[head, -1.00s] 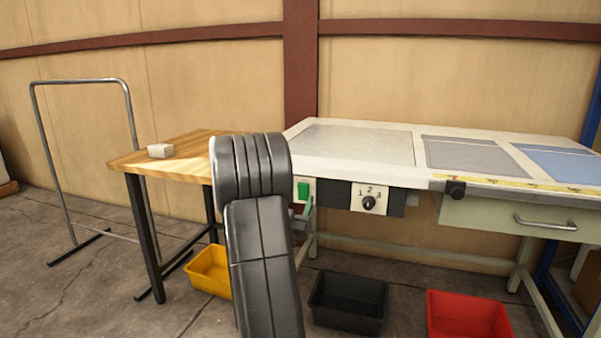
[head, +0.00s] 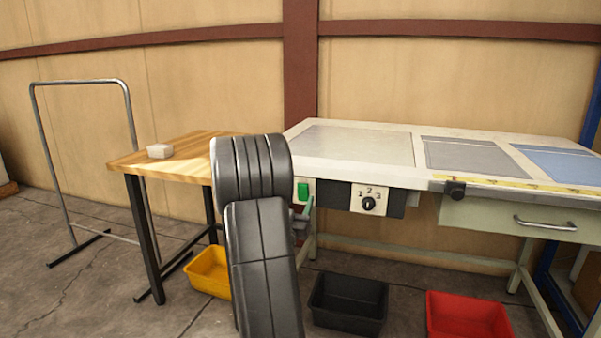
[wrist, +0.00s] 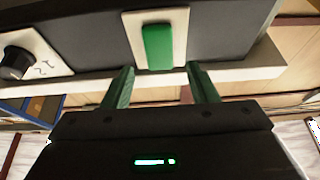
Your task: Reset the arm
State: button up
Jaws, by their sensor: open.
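My arm (head: 262,255) stands in the middle of the head view, with its dark grey links hiding part of the wooden table and the bench's left end. My gripper (wrist: 160,75) shows in the wrist view with its two green fingers apart and nothing between them. The green rocker switch (wrist: 158,47) on its white plate is just beyond the fingertips, and I cannot tell whether they touch it. In the head view the green switch (head: 303,190) is just right of my arm, with a green finger close beside it.
A dial (head: 368,203) is right of the switch on the white workbench (head: 350,160). A small pale block (head: 160,151) lies on the wooden table (head: 190,150). Yellow (head: 208,272), black (head: 347,303) and red (head: 467,315) bins stand on the floor. A metal rail frame (head: 80,82) stands left.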

jog(key=p+v, duration=0.1)
jog(key=v, duration=1)
jog(key=b+x, duration=0.1)
jog(key=x, duration=1.3)
jog(key=shift+s+r+p, duration=0.1)
jog(key=shift+r+p, duration=0.25)
jog(key=shift+p, duration=0.6)
jog(key=shift+g+p, duration=0.4)
jog(key=shift+p, duration=0.05)
jog(key=g+p, duration=0.1)
jog(key=p, duration=0.4)
jog(key=r+g+y+p, duration=0.1)
jog(key=g+p, duration=0.1)
jog(key=p, duration=0.4)
send_near(302, 187)
jog(key=s, duration=0.6)
jog(key=shift+a+g+y+p, duration=0.3)
jog(key=shift+g+y+p, duration=0.1)
jog(key=shift+g+y, duration=0.1)
jog(key=shift+f, duration=0.1)
